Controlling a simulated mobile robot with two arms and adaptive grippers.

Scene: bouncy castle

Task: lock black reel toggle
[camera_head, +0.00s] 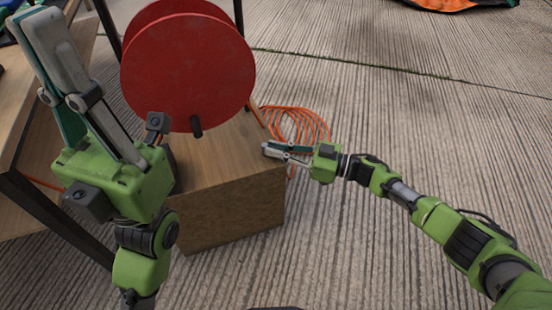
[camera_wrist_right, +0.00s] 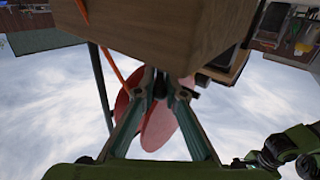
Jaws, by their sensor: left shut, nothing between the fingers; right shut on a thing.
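The large red reel (camera_head: 188,72) stands on a wooden box (camera_head: 225,205), with a short black handle (camera_head: 196,126) sticking out low on its face. My right gripper (camera_head: 266,149) is at the box's right edge, its fingers closed. In the right wrist view its fingertips (camera_wrist_right: 161,78) meet around a small dark piece; I cannot tell for sure whether this is the black toggle. The red reel (camera_wrist_right: 158,128) shows behind the fingers there. My left gripper (camera_head: 36,22) is raised at the left, shut and empty, pointing up, apart from the reel.
Orange cable (camera_head: 300,122) lies coiled on the ribbed floor behind my right gripper. A wooden table (camera_head: 18,120) with a dark metal frame stands at the left. The floor (camera_head: 420,130) to the right is clear. An orange and black object (camera_head: 450,4) lies at the top right.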

